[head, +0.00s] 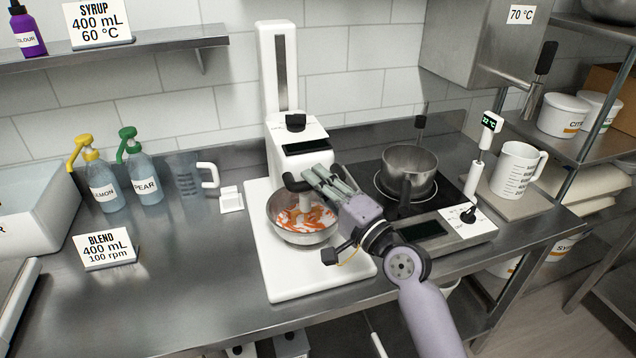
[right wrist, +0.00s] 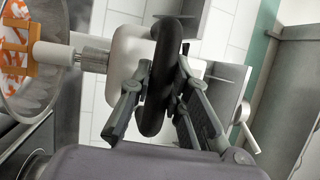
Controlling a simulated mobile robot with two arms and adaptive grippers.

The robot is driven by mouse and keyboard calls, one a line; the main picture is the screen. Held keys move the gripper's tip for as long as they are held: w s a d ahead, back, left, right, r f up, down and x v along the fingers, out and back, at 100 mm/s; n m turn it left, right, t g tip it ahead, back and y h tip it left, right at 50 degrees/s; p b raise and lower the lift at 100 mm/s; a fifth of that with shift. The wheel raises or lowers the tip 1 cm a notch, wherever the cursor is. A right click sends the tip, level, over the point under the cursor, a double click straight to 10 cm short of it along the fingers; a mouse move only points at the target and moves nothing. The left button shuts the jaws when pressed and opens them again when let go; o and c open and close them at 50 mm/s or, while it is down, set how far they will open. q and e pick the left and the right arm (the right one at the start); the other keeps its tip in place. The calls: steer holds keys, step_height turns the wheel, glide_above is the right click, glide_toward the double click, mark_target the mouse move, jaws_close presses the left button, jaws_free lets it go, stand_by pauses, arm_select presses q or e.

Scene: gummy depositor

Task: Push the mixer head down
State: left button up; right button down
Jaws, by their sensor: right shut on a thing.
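The white mixer (head: 256,235) stands on the steel counter, with a tall slotted column at the back. Its mixer head (head: 288,165) carries a black knob and a dark display. A metal bowl (head: 275,212) with orange and white pieces sits under the head; the bowl also shows at the left of the right wrist view (right wrist: 52,85). My right gripper (head: 312,178) is at the front of the head, shut on the black handle (head: 294,183). In the right wrist view the handle (right wrist: 158,85) lies between the fingers. A white shaft reaches towards the bowl. My left gripper is out of view.
A pot (head: 410,165) stands on the hotplate right of the mixer, with a white jug (head: 515,168) beyond. Two pump bottles (head: 143,180), a clear jug (head: 188,182) and a BLEND sign (head: 108,249) stand left. The counter front left of the mixer is clear.

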steer(key=c, duration=1.8)
jaws_free()
steer(key=shift+f, duration=0.55)
steer(key=o, duration=0.3)
steer(key=shift+r, duration=0.2)
steer(key=v, duration=1.2)
